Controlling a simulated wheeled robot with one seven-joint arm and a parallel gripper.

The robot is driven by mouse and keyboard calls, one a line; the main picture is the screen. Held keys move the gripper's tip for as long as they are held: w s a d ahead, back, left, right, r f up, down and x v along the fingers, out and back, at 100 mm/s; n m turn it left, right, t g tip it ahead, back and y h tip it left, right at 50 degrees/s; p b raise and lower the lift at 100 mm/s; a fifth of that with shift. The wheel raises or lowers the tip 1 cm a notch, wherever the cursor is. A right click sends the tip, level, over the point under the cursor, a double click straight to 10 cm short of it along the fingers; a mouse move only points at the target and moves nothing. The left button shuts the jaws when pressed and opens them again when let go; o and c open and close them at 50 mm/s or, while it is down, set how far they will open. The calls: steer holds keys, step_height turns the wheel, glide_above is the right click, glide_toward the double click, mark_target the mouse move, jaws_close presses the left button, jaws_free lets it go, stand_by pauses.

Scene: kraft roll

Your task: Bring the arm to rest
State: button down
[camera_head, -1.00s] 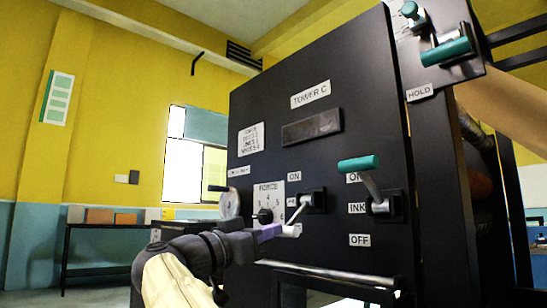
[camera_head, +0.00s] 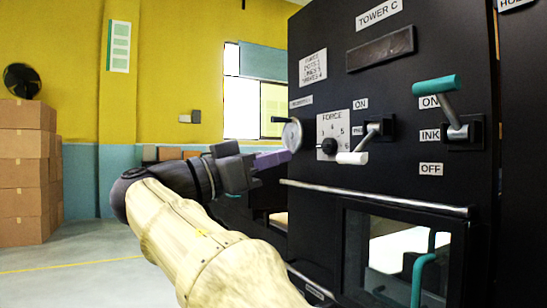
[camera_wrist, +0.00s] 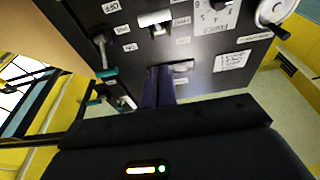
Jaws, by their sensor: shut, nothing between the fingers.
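My gripper (camera_head: 284,158) is at the end of my arm, left of centre in the head view. Its purple fingers are shut with nothing between them. They are in front of the black Tower C panel (camera_head: 330,95), just left of the white-handled lever (camera_head: 352,158). They look apart from the lever in the head view. In the wrist view my gripper (camera_wrist: 159,70) points towards the same panel, with the white-handled lever (camera_wrist: 155,19) above the fingertips.
A teal-handled INK lever (camera_head: 436,86) is on the panel's right. A metal rail (camera_head: 370,198) runs below. Cardboard boxes (camera_head: 22,170) stand at the far left, with open floor between.

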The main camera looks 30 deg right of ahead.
stand_by(0.5)
steer(key=w+f+n+t+y, duration=0.25)
steer(key=f+n, duration=0.25)
steer(key=f, duration=0.5)
steer(key=w+f+n+t+y, duration=0.1)
steer(key=w+f+n+y, duration=0.3)
steer(key=f, duration=0.6)
steer(key=w+f+n+t+y, duration=0.25)
steer(key=f+n, duration=0.45)
steer(key=f, duration=0.4)
steer(key=s+a+f+n+g+y, duration=0.1)
steer(key=s+a+f+y, duration=0.35)
steer(key=f, duration=0.45)
steer(key=s+a+f+g+y, duration=0.1)
steer(key=s+a+f+y, duration=0.3)
steer(key=f, duration=0.5)
steer(key=s+a+f+n+g+y, duration=0.1)
steer(key=s+a+f+y, duration=0.2)
steer(key=s+f, duration=0.5)
step_height(320, 180, up, 36)
steer(key=w+p, duration=0.2)
steer(key=p, duration=3.5)
steer(key=shift+w+r+p, duration=0.15)
steer(key=shift+w+p, duration=0.15)
steer(key=shift+p, duration=0.1)
steer(key=shift+a, duration=0.1)
